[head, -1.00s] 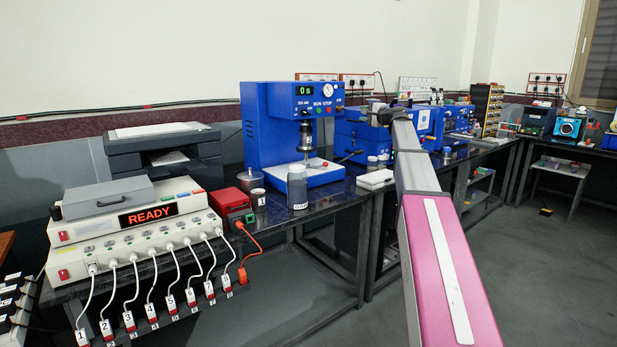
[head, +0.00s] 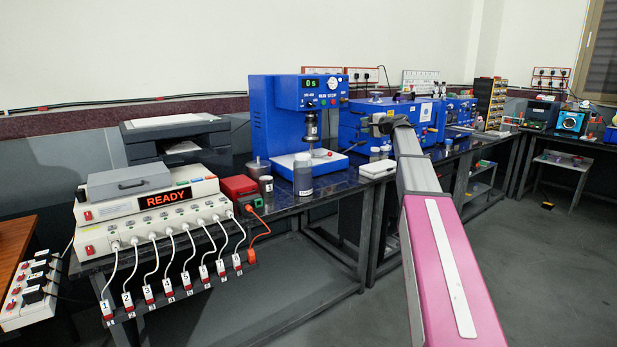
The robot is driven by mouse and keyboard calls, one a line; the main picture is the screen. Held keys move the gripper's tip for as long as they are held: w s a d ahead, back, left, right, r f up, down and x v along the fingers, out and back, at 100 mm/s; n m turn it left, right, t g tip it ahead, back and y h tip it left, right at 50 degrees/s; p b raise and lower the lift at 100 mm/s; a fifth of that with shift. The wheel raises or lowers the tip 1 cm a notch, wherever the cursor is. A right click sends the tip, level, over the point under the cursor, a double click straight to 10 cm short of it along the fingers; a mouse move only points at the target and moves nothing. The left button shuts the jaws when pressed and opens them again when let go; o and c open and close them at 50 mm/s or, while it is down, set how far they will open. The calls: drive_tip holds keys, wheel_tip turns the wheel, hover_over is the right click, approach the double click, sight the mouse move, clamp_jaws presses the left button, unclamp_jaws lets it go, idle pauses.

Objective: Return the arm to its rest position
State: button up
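My arm reaches from the lower right up and away over the bench side, with a pink-and-white link near me and a grey link beyond it. Its far end, where my gripper (head: 380,124) sits, is small and dark in front of a blue machine (head: 360,128). The fingers cannot be made out, so I cannot tell whether they are open or shut or whether anything is held.
The black bench (head: 335,187) carries a blue press (head: 262,120), a jar (head: 303,176), a white box (head: 377,170) and a red device (head: 238,187). A cream unit reading READY (head: 150,222) has several corded plugs. A wooden table (head: 20,245) is at left. Floor (head: 550,270) at right is clear.

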drive_tip(key=s+a+f+n+g+h, duration=0.1)
drive_tip(key=s+a+f+n+g, duration=0.1)
drive_tip(key=s+f, duration=0.65)
drive_tip(key=s+a+f+n+g+h, duration=0.1)
drive_tip(key=s+a+f+g+h, duration=0.2)
drive_tip(key=f, duration=1)
drive_tip(key=s+a+f+n+g, duration=0.2)
drive_tip(key=s+f, duration=0.6)
drive_tip(key=f, duration=0.2)
drive_tip(key=s+f+n+g+h, duration=0.1)
drive_tip(key=s+f+g+h, duration=0.1)
drive_tip(key=s+f, duration=0.4)
drive_tip(key=s+d+f+n+g+h, duration=0.1)
drive_tip(key=s+f, duration=0.5)
drive_tip(key=s, duration=0.7)
drive_tip(key=s+f+n+g+h, duration=0.3)
drive_tip(key=s+f, duration=0.4)
drive_tip(key=s, duration=0.2)
drive_tip(key=shift+s+d, duration=0.2)
drive_tip(key=shift+d, duration=0.1)
drive_tip(key=shift+o, duration=0.3)
